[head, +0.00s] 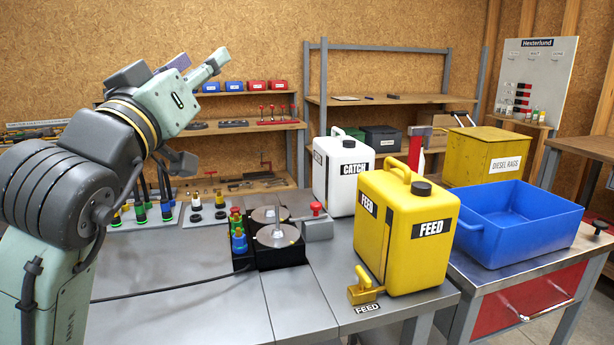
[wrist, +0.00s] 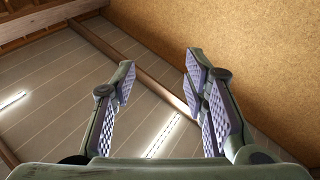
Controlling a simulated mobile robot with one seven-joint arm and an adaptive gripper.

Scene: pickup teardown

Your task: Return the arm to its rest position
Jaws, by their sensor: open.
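My arm rises at the left of the head view, bent at the elbow, with its forearm reaching up and to the right above the bench. In the head view the gripper end (head: 213,63) is raised in front of the back wall, clear of the bench and touching nothing. The exact finger gap is hard to see there.
A blue bin (head: 515,225) and yellow rag box (head: 487,160) stand right. Shelves line the back wall.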

